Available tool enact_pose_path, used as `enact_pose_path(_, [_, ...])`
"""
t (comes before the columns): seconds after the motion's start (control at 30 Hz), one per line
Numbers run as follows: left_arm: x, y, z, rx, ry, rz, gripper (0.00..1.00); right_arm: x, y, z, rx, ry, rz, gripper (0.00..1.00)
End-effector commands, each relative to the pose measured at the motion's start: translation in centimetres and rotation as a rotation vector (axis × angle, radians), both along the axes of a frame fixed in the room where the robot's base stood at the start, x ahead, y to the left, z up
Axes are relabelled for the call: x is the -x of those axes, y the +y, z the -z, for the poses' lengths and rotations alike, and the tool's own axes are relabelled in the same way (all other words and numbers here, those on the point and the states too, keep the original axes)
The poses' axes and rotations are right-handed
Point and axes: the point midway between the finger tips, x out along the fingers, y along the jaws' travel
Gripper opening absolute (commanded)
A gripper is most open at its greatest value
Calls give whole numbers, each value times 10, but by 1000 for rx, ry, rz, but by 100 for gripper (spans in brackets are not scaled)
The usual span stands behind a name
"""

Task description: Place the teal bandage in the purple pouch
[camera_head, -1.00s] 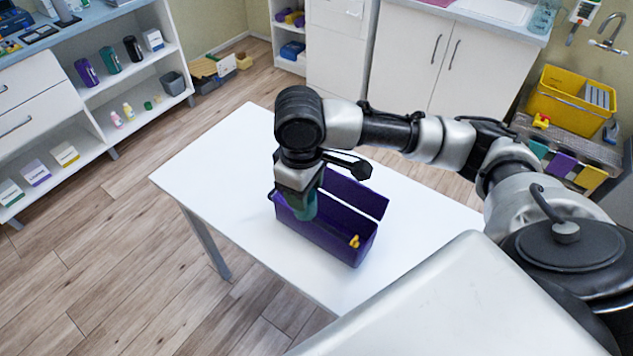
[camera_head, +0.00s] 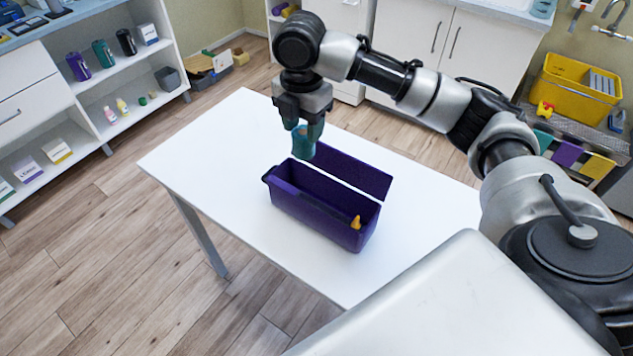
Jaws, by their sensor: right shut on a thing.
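The purple pouch (camera_head: 312,213) is an open, long box-like container on the white table, with its flap standing along the far side. A small yellow piece (camera_head: 356,222) shows at its right end. My right gripper (camera_head: 303,132) points down above the far left part of the pouch, shut on the teal bandage (camera_head: 303,146), a short roll. In the picture the bandage is above the pouch's rim, apart from it. Most of the pouch's inner floor is hidden. My left gripper is not in view.
The white table (camera_head: 215,155) is bare around the pouch. A shelf unit (camera_head: 95,100) with bottles, cups and boxes stands at the left. A yellow crate (camera_head: 573,92) stands on a rack at the right. White cabinets (camera_head: 445,50) line the back.

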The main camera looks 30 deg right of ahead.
Motion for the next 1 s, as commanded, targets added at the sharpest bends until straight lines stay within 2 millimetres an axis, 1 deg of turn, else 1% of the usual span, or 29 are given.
enact_pose_path(0.03, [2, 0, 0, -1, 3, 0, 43, 1, 0, 13, 1, 6, -1, 20])
enact_pose_path(0.2, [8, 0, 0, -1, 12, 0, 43, 1, 0, 59, 2, 7, 3, 20])
enact_pose_path(0.3, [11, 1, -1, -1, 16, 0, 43, 1, 0, 83, 1, 5, 1, 20])
enact_pose_path(0.4, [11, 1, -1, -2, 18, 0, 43, 1, 0, 101, 1, 4, 2, 20])
enact_pose_path(0.63, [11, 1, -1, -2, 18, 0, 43, 1, 0, 121, 2, 1, 3, 20])
enact_pose_path(0.8, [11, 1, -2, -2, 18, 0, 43, 1, 0, 150, 2, 3, 2, 20])
enact_pose_path(0.9, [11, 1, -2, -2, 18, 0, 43, 1, 0, 162, 1, 2, 2, 20])
enact_pose_path(1.0, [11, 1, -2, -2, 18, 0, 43, 1, 0, 167, 2, 0, 2, 20])
